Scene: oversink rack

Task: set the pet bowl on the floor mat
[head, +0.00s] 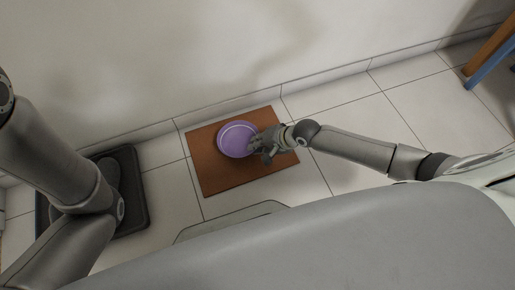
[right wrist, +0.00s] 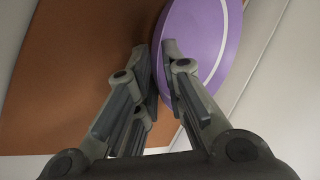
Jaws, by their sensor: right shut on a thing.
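The pet bowl (head: 235,139) is purple with a pale ring line. In the head view it is over the brown floor mat (head: 217,182), near the mat's middle. I cannot tell whether it touches the mat. My right gripper (head: 266,146) is shut on the bowl's right edge. In the right wrist view the bowl (right wrist: 205,40) appears tilted at the top, its edge between the fingers of the right gripper (right wrist: 160,62); the mat (right wrist: 70,75) fills the left side. My left arm shows at the left of the head view, but its gripper is not visible.
A dark tray (head: 132,205) lies on the tiled floor at the left, partly hidden by my left arm. The wall (head: 200,60) runs just behind the mat. A stool (head: 490,52) with wooden and blue parts stands at the far right. Bare tiles lie right of the mat.

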